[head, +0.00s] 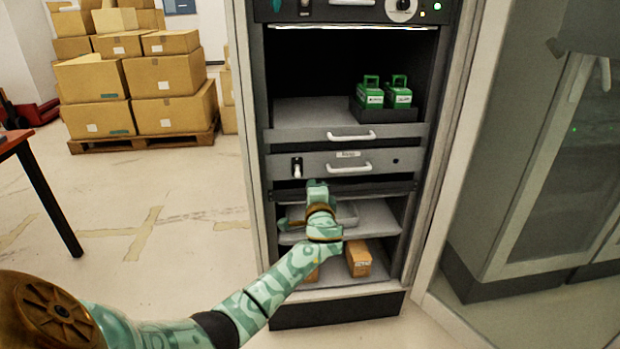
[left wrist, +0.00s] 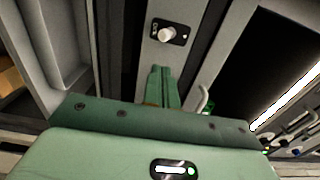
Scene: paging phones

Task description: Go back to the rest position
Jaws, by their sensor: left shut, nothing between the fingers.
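The green wrist housing fills the bottom of that view. My right gripper is not in view.
Two green handled units (head: 370,97) stand in a black holder on the upper shelf. A white drawer handle (head: 351,168) projects from the panel. Small brown boxes (head: 358,258) sit on the bottom shelf. Stacked cartons (head: 170,95) on a pallet stand back left; the floor between is open.

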